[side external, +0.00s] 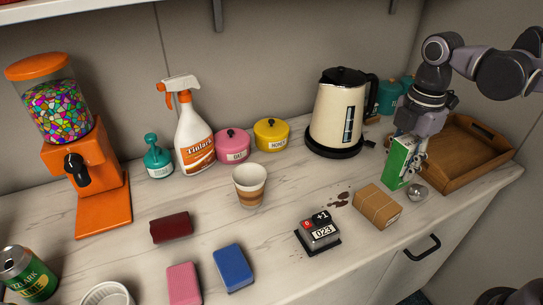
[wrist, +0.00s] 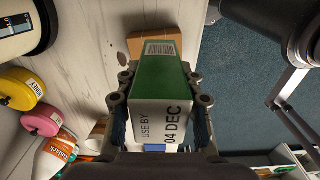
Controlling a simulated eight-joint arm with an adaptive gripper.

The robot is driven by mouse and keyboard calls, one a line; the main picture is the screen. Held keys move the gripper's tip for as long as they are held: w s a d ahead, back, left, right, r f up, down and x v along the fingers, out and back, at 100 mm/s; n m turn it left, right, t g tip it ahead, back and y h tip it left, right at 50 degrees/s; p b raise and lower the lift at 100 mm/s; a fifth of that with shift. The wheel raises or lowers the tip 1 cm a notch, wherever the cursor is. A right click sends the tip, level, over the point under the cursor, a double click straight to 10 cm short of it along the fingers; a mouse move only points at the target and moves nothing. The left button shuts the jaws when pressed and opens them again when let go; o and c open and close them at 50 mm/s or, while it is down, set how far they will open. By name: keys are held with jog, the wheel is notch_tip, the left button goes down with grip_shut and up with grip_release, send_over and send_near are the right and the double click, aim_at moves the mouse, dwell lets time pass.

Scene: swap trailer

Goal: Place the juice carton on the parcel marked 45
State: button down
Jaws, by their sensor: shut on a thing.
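A green and white juice carton (side external: 399,163) is held upright at the right of the side external view. My gripper (side external: 416,158) is shut on it, and the wrist view shows the carton (wrist: 158,75) between the fingers, with "USE BY 04 DEC" on its near face. A brown parcel (side external: 378,206) tied with string lies on the counter just in front and left of the carton. In the wrist view the parcel (wrist: 150,35) is partly hidden behind the carton. No number is readable on the parcel. I cannot tell whether the carton's base touches the counter.
A wooden tray (side external: 466,178) stands right of my gripper. A small metal ball-like object (side external: 417,192) lies right of the parcel. A tally counter (side external: 318,232) and dark stains are left of it. A kettle (side external: 337,110) stands behind. The counter's front edge is close.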

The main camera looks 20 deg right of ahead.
aim_at(385, 183)
jog(key=shift+w+a+f, duration=0.2)
jog(key=shift+a+f, duration=0.15)
jog(key=shift+a, duration=0.1)
jog(key=shift+w+a+f, duration=0.15)
jog(key=shift+a+f, duration=0.2)
jog(key=shift+a, duration=0.1)
jog(key=shift+f, duration=1.9)
jog(key=shift+f, duration=0.1)
jog(key=c, duration=0.8)
grip_release()
jog(key=shift+c, duration=0.2)
notch_tip(385, 183, up, 12)
jog(key=shift+r, duration=0.15)
jog(key=shift+f, duration=6.1)
